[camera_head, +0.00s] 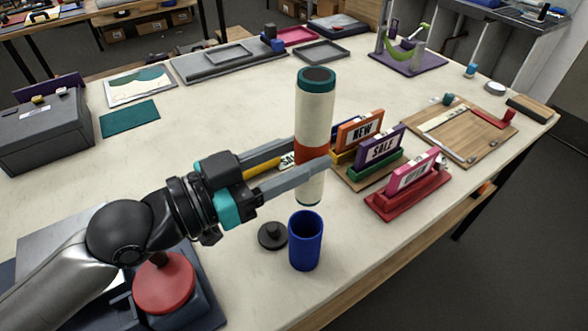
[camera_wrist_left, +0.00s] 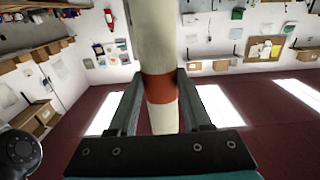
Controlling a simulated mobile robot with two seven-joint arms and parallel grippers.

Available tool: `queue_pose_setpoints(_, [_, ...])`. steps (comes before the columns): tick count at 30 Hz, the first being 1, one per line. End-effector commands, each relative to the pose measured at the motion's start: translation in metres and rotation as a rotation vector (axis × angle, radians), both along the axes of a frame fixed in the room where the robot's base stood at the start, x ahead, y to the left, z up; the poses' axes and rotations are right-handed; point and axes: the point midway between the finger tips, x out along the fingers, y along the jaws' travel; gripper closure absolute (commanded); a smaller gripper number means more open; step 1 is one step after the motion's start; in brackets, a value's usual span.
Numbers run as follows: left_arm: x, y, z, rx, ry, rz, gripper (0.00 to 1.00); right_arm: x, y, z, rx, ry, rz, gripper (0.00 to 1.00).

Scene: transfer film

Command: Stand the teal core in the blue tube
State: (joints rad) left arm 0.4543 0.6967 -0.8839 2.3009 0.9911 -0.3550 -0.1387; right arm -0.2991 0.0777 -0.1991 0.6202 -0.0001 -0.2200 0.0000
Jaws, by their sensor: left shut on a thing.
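The core (camera_head: 315,110) is a long cream roll with a teal top end and a red-orange band. My left gripper (camera_head: 310,158) is shut on it around the band and holds it roughly upright. In the left wrist view the core (camera_wrist_left: 157,45) stands between the two fingers (camera_wrist_left: 160,95). The blue tube (camera_head: 305,245) stands upright on the table, open at the top, just below the core's lower end in the head view. Whether the core's end is exactly over the opening I cannot tell. My right gripper is not in view.
Sign holders, one pink (camera_head: 412,180) and one purple (camera_head: 380,147), stand to the right. A red disc on a dark base (camera_head: 163,283) is at the lower left. The table's front edge is near the tube.

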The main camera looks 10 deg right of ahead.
Motion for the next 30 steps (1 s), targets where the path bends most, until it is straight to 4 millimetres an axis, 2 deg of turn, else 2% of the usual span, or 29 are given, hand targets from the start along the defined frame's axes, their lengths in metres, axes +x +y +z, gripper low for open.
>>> queue_pose_setpoints(8, [0.000, 0.000, -0.006, -0.012, -0.005, 0.003, 1.00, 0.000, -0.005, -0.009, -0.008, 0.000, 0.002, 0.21])
queue_pose_setpoints(30, [0.000, 0.000, -0.064, -0.010, -0.004, 0.003, 1.00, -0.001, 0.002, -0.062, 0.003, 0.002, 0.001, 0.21])
